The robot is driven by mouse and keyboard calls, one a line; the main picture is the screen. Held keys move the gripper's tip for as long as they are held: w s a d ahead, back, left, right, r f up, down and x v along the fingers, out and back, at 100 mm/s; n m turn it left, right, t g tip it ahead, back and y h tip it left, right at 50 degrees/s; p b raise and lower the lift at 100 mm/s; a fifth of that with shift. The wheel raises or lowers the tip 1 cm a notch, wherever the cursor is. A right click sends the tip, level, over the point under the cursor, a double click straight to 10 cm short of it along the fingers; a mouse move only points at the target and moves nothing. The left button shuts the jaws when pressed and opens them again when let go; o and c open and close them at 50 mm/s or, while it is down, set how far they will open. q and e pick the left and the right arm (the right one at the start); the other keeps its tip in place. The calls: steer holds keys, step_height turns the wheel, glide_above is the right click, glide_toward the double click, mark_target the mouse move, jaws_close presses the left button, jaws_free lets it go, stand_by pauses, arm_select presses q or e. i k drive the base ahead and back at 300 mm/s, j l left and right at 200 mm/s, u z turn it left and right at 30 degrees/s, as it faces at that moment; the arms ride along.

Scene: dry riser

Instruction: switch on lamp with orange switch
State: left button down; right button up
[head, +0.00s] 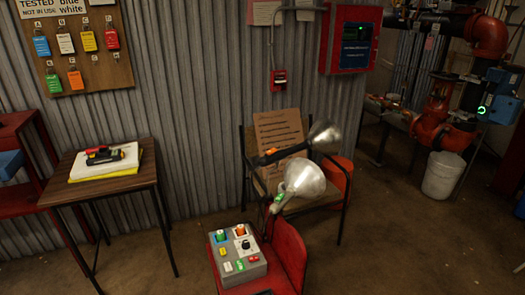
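A grey control box (238,262) sits on a red seat-like support at the bottom middle. A black knob (246,244) and several small coloured labels or buttons are nearer the front. Two lamps with metal reflectors stand behind the box: the nearer lamp (304,180) has green on its handle, the farther lamp (324,136) has orange on its handle. Neither reflector visibly glows. I cannot make out either of my grippers.
A chair holds a written cardboard sheet (280,140) behind the lamps. Red piping (440,110) and a white bucket (443,175) are at right. Floor between chair and bucket is clear.

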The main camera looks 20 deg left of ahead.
mark_target(271, 151)
steer(key=k+j, duration=0.15)
steer(key=j, duration=0.2)
steer(key=k+j, duration=0.1)
steer(key=j, duration=0.3)
steer(key=k+j+z, duration=0.15)
steer(key=j, duration=0.6)
steer(key=i+j, duration=0.1)
steer(key=j, duration=0.7)
steer(key=i+j, duration=0.25)
steer(key=i+j+z, duration=0.1)
steer(key=i+j, duration=0.2)
steer(key=j, duration=0.15)
